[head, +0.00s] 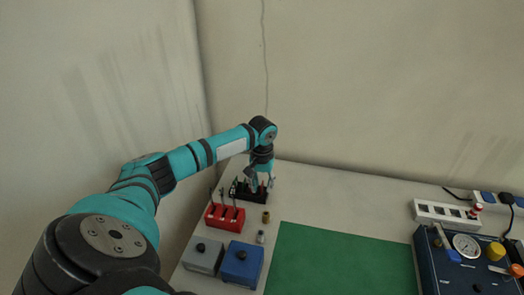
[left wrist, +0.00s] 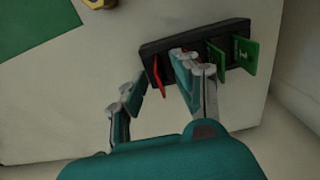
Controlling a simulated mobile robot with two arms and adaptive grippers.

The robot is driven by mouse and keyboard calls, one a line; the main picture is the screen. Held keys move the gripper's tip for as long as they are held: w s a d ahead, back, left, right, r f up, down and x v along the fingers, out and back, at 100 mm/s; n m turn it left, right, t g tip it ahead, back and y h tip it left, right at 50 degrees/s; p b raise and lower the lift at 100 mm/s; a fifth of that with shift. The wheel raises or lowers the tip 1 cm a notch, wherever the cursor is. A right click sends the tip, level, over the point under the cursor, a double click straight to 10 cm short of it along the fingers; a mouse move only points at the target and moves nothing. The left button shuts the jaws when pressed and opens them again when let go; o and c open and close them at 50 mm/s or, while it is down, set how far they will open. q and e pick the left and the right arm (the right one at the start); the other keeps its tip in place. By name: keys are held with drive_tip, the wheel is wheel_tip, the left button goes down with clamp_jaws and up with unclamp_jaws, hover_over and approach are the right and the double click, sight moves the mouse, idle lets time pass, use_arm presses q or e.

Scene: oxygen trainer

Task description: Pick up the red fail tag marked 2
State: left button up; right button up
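A red tag (left wrist: 157,76) stands in a black rack (left wrist: 154,48) in the left wrist view, seen nearly edge-on; I cannot read its number. My left gripper (left wrist: 158,92) is open, one finger on each side of the red tag. Its right finger reaches over the rack and hides part of it. Two green tags stand in the rack to the right; the outer green tag (left wrist: 245,54) is marked 1. In the head view the left gripper (head: 261,184) is over the black rack (head: 242,195) at the table's back left. My right gripper is not in view.
A red rack (head: 225,218) with several upright tools stands in front of the black rack. A grey box (head: 204,259), a blue box (head: 242,268) and small fittings (head: 266,217) are close by. A green mat (head: 340,262) lies in the middle; a blue gauge panel (head: 440,270) stands right.

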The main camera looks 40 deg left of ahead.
use_arm(q)
clamp_jaws()
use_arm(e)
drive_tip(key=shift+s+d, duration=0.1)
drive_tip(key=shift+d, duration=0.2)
